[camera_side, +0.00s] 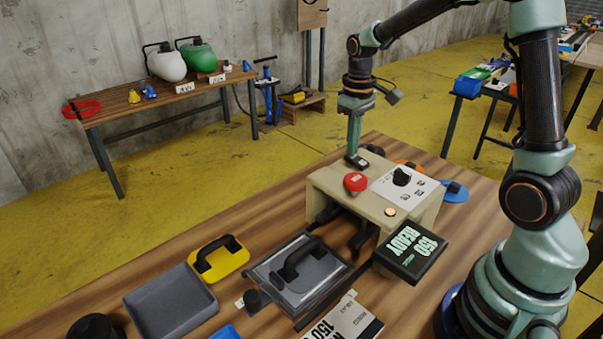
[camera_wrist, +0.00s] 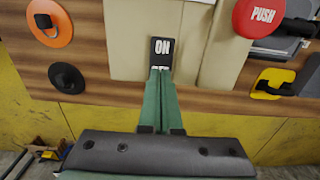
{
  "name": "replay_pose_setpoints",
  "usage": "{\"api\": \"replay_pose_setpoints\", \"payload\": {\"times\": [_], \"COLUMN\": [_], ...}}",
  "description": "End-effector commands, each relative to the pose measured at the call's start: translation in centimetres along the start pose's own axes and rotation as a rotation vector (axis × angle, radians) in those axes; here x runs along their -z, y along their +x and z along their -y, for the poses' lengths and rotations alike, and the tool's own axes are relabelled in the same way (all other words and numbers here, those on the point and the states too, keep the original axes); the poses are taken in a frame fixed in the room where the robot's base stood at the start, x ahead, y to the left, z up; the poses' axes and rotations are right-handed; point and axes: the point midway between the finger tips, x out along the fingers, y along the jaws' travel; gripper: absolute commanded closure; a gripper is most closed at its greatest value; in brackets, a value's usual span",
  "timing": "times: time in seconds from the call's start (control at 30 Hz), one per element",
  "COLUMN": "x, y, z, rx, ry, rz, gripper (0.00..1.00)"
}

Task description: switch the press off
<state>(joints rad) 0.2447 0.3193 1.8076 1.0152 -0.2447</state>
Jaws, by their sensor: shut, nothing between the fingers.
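The press (camera_side: 325,184) is a beige box on the wooden table; it also shows in the wrist view (camera_wrist: 128,42). Its black rocker switch (camera_side: 358,162) is at the back edge of its top. In the wrist view the switch (camera_wrist: 162,48) shows ON on its upper half, and the lower lettering is partly hidden by my fingertips. My gripper (camera_wrist: 160,72) is shut and empty, its tips at the switch's lower half; I cannot tell if they touch. In the side view my gripper (camera_side: 353,153) points down at the switch.
A red PUSH button (camera_side: 355,182) and a black knob (camera_side: 401,176) sit near the switch. Orange and blue discs with black handles (camera_wrist: 66,77) lie beside the press. A grey tray (camera_side: 170,304), a yellow handled piece (camera_side: 220,262) and a grey plate (camera_side: 297,274) lie in front.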

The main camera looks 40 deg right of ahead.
Motion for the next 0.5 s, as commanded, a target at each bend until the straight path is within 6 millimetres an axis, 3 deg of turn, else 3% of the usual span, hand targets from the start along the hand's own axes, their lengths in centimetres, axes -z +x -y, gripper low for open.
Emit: {"api": "replay_pose_setpoints", "payload": {"times": [0.27,0.5], "x": [0.0,0.1], "y": [0.5,-0.6], "z": [0.0,0.0], "rx": [0.0,-0.001], "ry": [0.0,0.0], "rz": [0.0,-0.002], "gripper": [1.0,1.0]}}
